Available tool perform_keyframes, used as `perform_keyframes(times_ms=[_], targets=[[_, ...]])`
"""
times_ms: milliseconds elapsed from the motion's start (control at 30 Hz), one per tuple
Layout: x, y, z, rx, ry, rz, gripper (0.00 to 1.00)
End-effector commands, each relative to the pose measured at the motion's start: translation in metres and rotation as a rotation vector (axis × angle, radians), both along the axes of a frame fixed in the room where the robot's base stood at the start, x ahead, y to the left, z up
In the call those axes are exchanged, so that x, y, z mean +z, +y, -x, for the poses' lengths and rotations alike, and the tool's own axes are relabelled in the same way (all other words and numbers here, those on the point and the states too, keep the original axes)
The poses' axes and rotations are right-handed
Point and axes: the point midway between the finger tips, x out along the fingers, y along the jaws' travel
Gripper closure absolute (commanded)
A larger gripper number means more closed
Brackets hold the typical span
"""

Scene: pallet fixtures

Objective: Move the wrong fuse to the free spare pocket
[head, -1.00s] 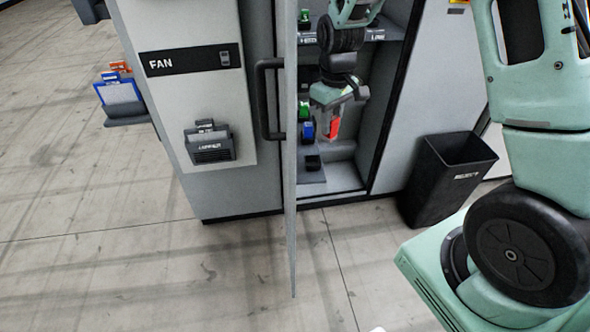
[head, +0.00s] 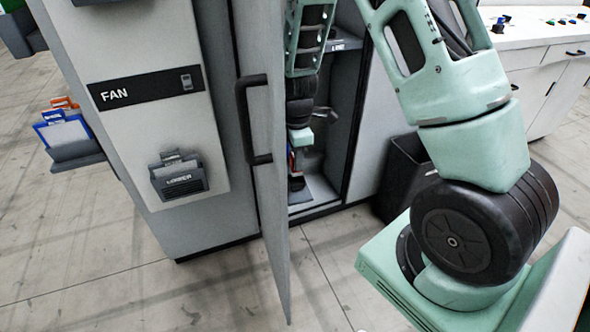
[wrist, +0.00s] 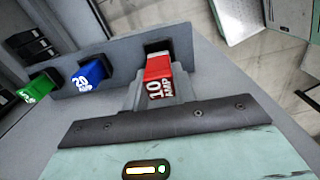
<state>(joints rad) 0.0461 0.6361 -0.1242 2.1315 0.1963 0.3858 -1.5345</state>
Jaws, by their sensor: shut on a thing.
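A red fuse marked 10 AMP (wrist: 157,68) is between the grey fingers of my gripper (wrist: 160,88), which is shut on it in the wrist view. Its far end is at a dark pocket opening (wrist: 158,46) in a grey rail; I cannot tell how deep it sits. A blue 20 AMP fuse (wrist: 88,72) and a green fuse (wrist: 38,86) sit in the same rail to the left. In the head view my gripper (head: 300,138) is inside the cabinet, and the door and arm hide most of the fuses.
The open cabinet door (head: 262,190) stands close to the left of my arm. A dark bin (head: 400,180) stands right of the cabinet. Several black blocks or slots (wrist: 32,46) show at the wrist view's upper left. A FAN panel (head: 145,93) is left of the door.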

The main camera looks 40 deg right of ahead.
Motion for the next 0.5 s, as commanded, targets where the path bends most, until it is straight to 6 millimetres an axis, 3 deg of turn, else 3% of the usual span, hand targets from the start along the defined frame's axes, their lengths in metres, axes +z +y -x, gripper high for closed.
perform_keyframes(times_ms=[300,500], targets=[[-0.039,0.000,0.000,-0.001,0.001,0.000,0.97],[-0.044,0.000,-0.001,-0.001,-0.003,0.000,0.97]])
